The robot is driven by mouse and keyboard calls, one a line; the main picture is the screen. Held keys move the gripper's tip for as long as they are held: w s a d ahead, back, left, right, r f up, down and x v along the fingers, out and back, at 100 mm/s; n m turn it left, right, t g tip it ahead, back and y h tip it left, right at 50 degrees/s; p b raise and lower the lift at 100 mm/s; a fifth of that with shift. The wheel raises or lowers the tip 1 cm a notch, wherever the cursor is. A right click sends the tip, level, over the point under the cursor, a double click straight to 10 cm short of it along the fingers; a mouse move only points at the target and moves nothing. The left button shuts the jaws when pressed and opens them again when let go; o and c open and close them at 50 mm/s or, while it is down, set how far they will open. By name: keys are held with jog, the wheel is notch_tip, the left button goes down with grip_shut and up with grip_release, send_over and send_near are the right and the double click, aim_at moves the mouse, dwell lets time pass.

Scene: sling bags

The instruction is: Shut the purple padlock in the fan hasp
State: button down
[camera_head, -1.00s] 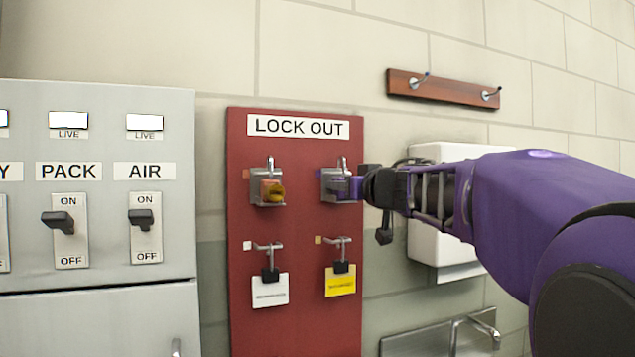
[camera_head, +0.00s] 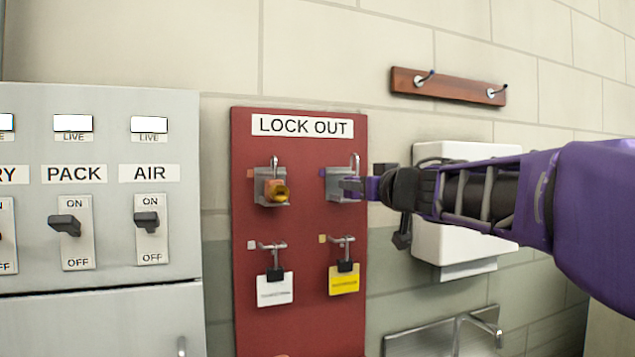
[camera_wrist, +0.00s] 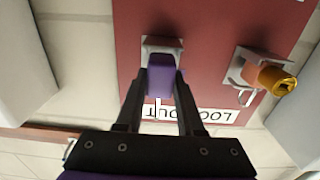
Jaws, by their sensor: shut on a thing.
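The purple padlock (camera_head: 352,187) is at the right-hand metal holder (camera_head: 335,184) on the red LOCK OUT board. My gripper (camera_head: 372,188) reaches in from the right and is shut on the padlock. In the wrist view the purple body (camera_wrist: 163,82) sits between the two dark fingers, in front of the holder (camera_wrist: 161,45). A thin metal loop shows above the padlock in the head view. I cannot tell whether the padlock still touches the holder. No fan hasp can be made out; the switches in view are labelled PACK and AIR.
An orange-and-yellow padlock (camera_head: 275,191) sits in the left holder. A white tag (camera_head: 275,289) and a yellow tag (camera_head: 344,280) hang below. The grey switch panel (camera_head: 100,250) stands left. A white wall box (camera_head: 432,240) and a hook rail (camera_head: 447,87) are right.

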jog(key=p+v, duration=0.1)
jog(key=v, duration=0.3)
jog(key=shift+s+r, duration=0.1)
jog(key=shift+s, duration=0.2)
dwell(0.3)
dwell(0.3)
